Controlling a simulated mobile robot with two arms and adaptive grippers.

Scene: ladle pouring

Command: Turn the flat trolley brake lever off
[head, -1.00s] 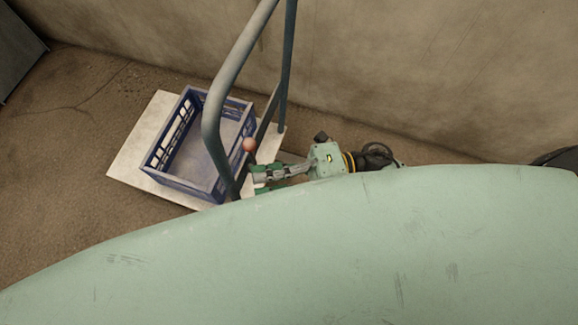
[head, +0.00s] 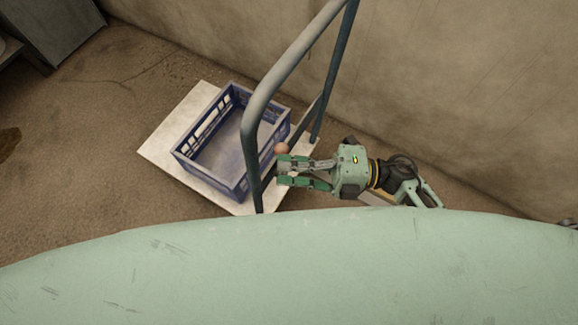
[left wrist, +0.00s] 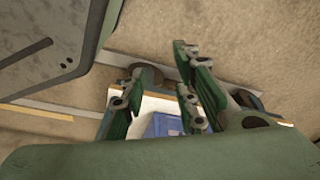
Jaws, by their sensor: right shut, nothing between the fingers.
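The flat trolley (head: 165,142) has a pale deck and a tall dark tube handle (head: 275,85). The brake lever's pinkish ball knob (head: 281,148) shows beside the handle, at the deck's right end. My right gripper (head: 287,174) is shut and empty, with its green fingertips just below the knob in the picture. I cannot tell whether they touch the lever. The lever's lower part is hidden. My left gripper (left wrist: 158,68) shows in the left wrist view with its fingers spread and nothing between them. It is not in the head view.
A blue crate (head: 240,186) stands on the deck and looks empty. A wall (head: 450,90) runs close behind the trolley. Grey furniture (head: 58,28) stands at the upper left. The floor left of the trolley is mostly clear. My body covers the bottom.

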